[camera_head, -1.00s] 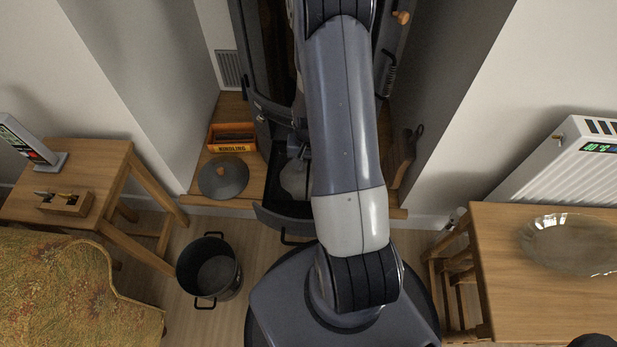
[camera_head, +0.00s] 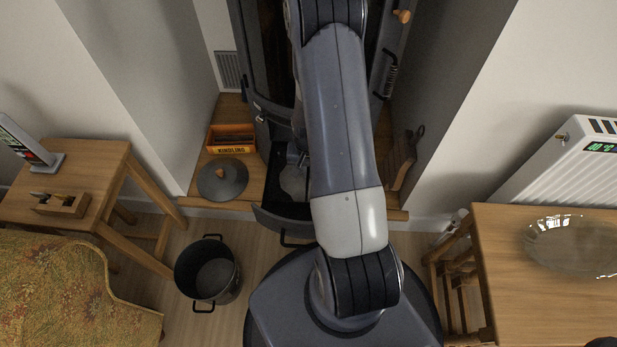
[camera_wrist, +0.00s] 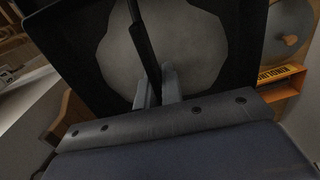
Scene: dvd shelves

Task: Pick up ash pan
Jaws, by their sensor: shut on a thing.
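The ash pan (camera_head: 273,183) is a black tray with a pale grey heap of ash (camera_head: 293,182) in it. It sits in the pulled-out drawer at the foot of the stove, partly hidden by my arm. In the wrist view the pan (camera_wrist: 75,55) fills the upper middle, with the ash (camera_wrist: 190,45) inside and a thin dark handle (camera_wrist: 142,35) crossing above it. My gripper (camera_wrist: 157,87) is shut on the pan's handle. In the head view my arm covers most of the gripper.
A curved drawer front (camera_head: 280,221) with a handle juts out. Left of it are a round lid (camera_head: 222,183), a kindling box (camera_head: 232,138) and a black bucket (camera_head: 208,275) on the floor. A side table (camera_head: 105,165) stands left, a table with a glass dish (camera_head: 570,245) right.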

